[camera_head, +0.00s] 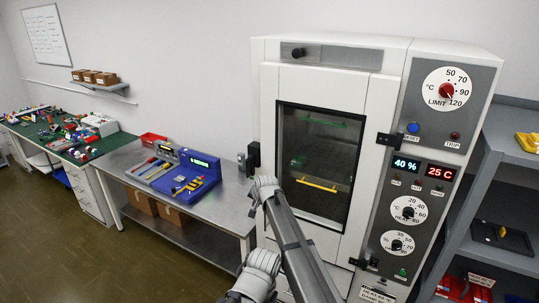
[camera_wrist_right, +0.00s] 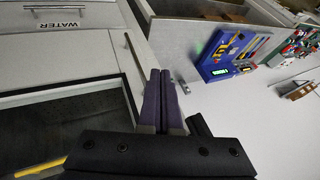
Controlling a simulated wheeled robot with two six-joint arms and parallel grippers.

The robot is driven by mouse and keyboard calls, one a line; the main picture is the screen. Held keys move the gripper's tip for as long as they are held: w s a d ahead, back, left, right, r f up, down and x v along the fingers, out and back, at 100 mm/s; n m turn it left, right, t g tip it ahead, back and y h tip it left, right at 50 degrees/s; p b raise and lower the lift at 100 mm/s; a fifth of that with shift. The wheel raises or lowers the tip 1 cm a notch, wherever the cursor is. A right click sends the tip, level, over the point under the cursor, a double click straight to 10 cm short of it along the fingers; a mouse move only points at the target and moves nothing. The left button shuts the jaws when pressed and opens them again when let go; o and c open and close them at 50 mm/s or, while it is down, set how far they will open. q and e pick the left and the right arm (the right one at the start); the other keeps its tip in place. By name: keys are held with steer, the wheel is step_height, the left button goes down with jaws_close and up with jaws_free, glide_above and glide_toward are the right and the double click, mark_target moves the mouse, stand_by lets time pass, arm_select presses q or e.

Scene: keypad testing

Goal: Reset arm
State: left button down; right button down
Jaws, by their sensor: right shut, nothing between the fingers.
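In the right wrist view my right gripper (camera_wrist_right: 160,82) has its two dark purple fingers together, with nothing between them. It is beside the front edge of the white test chamber (camera_wrist_right: 60,60), close to the thin metal bar there. I cannot tell whether it touches the bar. In the head view grey arm links of mine cross in front of the chamber (camera_head: 335,47) from the bottom. I cannot make out the fingers there. My left gripper does not show.
A steel table (camera_head: 130,157) with a blue keypad device (camera_head: 190,178) stands left of the chamber. A green-topped bench (camera_head: 85,155) is farther left. Grey shelves (camera_head: 510,165) stand close on the right. The floor (camera_head: 50,240) at the lower left is clear.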

steer(key=s+d+f+n+g+h, duration=0.1)
steer(key=s+d+g, duration=0.1)
steer(key=s+d, duration=0.85)
steer(key=s+d+f+n+g+h, duration=0.15)
steer(key=s+d, duration=0.55)
steer(key=s, duration=0.7)
steer(key=s+d+f+n+g, duration=0.2)
steer(key=s+d, duration=0.7)
steer(key=s, duration=0.4)
steer(key=s+a+f+n+b, duration=0.2)
steer(key=a+f+b, duration=0.3)
steer(key=f+b, duration=0.3)
steer(key=s+a+f+n+g+h+b, duration=0.1)
steer(key=s+a+f+b, duration=0.2)
steer(key=f+b, duration=0.6)
steer(key=a, duration=0.2)
steer(key=shift+a+f+n+b, duration=0.2)
steer(key=shift+a+n+b, duration=0.1)
steer(key=shift+n+b, duration=0.1)
